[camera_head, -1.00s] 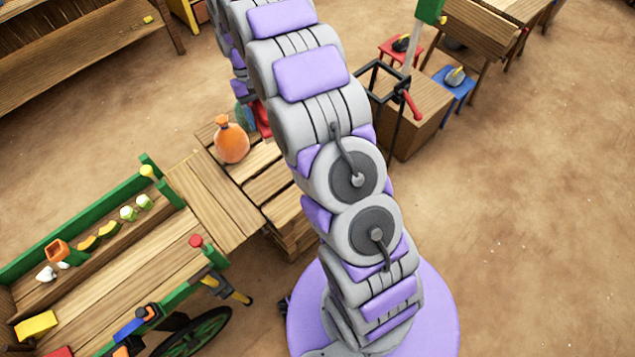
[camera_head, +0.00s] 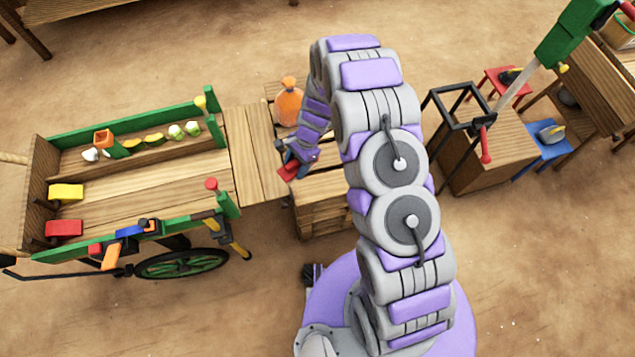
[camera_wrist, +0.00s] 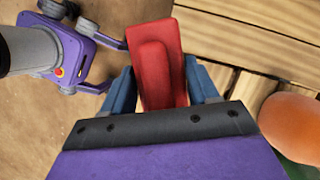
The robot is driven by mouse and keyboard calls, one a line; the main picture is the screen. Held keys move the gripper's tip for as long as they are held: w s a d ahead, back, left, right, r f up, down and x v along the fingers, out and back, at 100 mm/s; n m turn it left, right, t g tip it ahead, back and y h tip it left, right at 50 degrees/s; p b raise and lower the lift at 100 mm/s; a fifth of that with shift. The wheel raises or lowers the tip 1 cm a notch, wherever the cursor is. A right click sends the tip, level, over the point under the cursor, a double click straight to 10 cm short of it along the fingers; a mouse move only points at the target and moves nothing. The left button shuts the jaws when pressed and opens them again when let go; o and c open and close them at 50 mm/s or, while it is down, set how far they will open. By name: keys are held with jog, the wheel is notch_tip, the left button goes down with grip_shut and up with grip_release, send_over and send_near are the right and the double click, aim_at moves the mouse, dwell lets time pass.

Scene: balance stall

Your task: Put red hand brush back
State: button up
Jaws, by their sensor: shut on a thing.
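My gripper (camera_head: 295,158) is shut on the red hand brush (camera_wrist: 160,62). In the wrist view the brush lies between the two blue fingers, its long red back facing the camera; bristles are not visible. In the head view the brush (camera_head: 288,171) is small, at the near edge of the slatted wooden platform (camera_head: 325,212). Whether it touches the platform is unclear. The wooden cart (camera_head: 150,192) with green rails stands to the left. Blue and orange items (camera_head: 130,231) hang at its front rail.
A plank (camera_head: 252,150) joins platform and cart. The cart holds a yellow block (camera_head: 66,192), a red block (camera_head: 64,228) and several small items. A wooden box with a black frame (camera_head: 482,150) stands right.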

jog(key=s+d+f+m+t+y, duration=0.15)
jog(key=s+f+m, duration=0.35)
jog(key=s+f, duration=0.55)
jog(key=shift+h, duration=0.25)
jog(key=w+d, duration=0.1)
jog(key=w, duration=0.1)
jog(key=w+d, duration=0.3)
jog(key=w, duration=0.2)
jog(key=shift+w+d+r, duration=0.1)
jog(key=shift+d+r, duration=0.05)
jog(key=shift+r, duration=0.05)
jog(key=w, duration=0.3)
jog(key=w+d, duration=0.1)
jog(key=w, duration=0.1)
jog(key=shift+w+f, duration=0.3)
jog(key=shift+f, duration=0.05)
jog(key=shift+d+f, duration=0.15)
jog(key=shift+f, duration=0.2)
jog(key=f, duration=0.1)
jog(key=f+b, duration=0.1)
jog(key=shift+d+f, duration=0.4)
jog(key=shift+a, duration=0.35)
jog(key=o, duration=0.8)
jog(key=shift+a, duration=0.1)
jog(key=shift+c, duration=0.2)
jog(key=o, duration=0.3)
jog(key=shift+o, duration=0.7)
jog(key=shift+d, duration=0.3)
